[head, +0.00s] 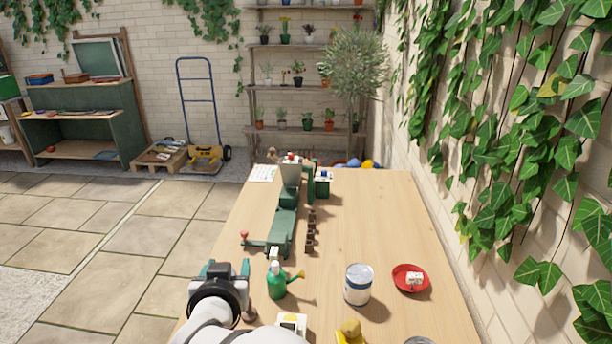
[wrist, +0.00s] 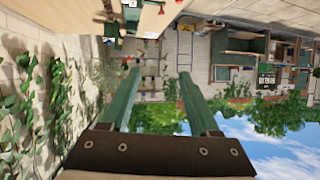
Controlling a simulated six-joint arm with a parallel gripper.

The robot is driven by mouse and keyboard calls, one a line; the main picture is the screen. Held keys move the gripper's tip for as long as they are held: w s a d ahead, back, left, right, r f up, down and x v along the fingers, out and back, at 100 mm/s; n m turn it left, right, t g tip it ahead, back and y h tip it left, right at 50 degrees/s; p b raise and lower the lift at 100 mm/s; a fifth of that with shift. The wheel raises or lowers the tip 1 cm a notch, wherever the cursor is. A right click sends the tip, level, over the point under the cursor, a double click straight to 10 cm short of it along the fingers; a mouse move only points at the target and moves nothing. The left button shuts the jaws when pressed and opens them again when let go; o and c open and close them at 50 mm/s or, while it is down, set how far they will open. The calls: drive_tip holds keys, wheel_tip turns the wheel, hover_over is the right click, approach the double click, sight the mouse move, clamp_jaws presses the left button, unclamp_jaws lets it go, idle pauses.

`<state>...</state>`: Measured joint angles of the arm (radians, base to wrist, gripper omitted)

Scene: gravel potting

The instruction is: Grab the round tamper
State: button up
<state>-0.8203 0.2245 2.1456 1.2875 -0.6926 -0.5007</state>
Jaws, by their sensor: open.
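I cannot make out the round tamper for sure. A small brown rounded piece (head: 249,315) shows beside my arm at the lower left of the table, partly hidden by the arm. A grey round thing (head: 418,341) is cut off by the bottom edge of the head view. My gripper (head: 227,268) is over the table's left edge, left of the green watering can (head: 277,284). In the wrist view its two green fingers (wrist: 158,74) stand wide apart with nothing between them. That view is upside down and looks out past the table.
A green machine (head: 283,230) with a red-knobbed lever stands behind the watering can, with a row of brown blocks (head: 311,232) beside it. A tin (head: 358,285), red saucer (head: 397,278) and yellow object (head: 350,332) are to the right. The table's back right (head: 380,205) is clear.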

wheel_tip(320, 180, down, 19)
drive_tip(key=h, duration=0.1)
hover_over(249, 320)
drive_tip(key=shift+t, duration=0.4)
wheel_tip(249, 320, down, 4)
drive_tip(key=shift+f, duration=0.2)
drive_tip(key=x, duration=0.5)
drive_tip(key=shift+w+a+f, duration=0.1)
drive_tip(key=shift+f, duration=0.4)
clamp_jaws()
